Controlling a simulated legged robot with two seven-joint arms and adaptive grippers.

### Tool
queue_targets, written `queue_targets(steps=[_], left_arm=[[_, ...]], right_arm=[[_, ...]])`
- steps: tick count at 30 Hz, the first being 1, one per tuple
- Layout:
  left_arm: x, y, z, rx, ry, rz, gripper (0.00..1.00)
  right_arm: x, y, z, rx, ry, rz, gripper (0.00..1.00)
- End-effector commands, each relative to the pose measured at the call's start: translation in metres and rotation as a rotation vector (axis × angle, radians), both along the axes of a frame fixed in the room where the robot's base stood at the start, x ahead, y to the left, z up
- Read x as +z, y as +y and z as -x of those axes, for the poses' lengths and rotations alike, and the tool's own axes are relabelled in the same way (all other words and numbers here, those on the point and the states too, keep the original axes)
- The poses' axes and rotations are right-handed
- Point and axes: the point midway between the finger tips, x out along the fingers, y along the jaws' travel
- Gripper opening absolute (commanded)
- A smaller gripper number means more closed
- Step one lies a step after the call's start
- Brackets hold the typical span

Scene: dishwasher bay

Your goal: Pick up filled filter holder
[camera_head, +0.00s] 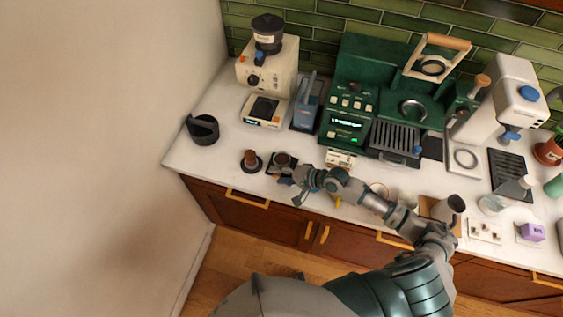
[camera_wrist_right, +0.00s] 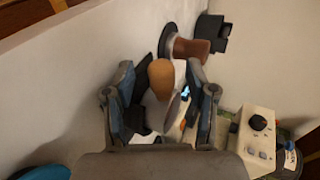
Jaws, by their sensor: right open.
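The filled filter holder (camera_head: 282,159) sits on a dark mat near the counter's front edge in the head view, with brown grounds in its round basket. My right gripper (camera_head: 291,187) is just in front of it and partly hides it. In the right wrist view a rounded orange-brown handle (camera_wrist_right: 160,76) shows between the two fingers of my right gripper (camera_wrist_right: 162,88). The fingers stand apart on either side of the handle, and I see no clear contact. My left gripper is not in view.
A brown-handled tamper (camera_head: 251,160) stands left of the filter holder; it also shows in the wrist view (camera_wrist_right: 190,47). A black knock container (camera_head: 204,130) is farther left. Behind are a scale (camera_head: 264,111), a cream grinder (camera_head: 270,68) and a green espresso machine (camera_head: 347,105).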

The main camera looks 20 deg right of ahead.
Motion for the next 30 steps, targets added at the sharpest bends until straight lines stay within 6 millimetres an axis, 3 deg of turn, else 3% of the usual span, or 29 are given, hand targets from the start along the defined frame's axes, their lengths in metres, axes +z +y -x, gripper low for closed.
queue_targets(steps=[7, 14, 25, 30], left_arm=[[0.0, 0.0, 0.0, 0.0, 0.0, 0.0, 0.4], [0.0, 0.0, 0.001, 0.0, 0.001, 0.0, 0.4], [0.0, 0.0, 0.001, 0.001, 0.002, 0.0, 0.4], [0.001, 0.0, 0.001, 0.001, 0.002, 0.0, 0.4]], right_arm=[[-0.001, 0.002, -0.001, 0.0, -0.001, 0.001, 0.56], [-0.001, 0.001, -0.001, 0.0, -0.001, 0.001, 0.01], [0.0, 0.001, -0.002, 0.0, 0.0, 0.002, 0.0], [0.013, 0.002, -0.002, 0.0, -0.004, 0.0, 0.0]])
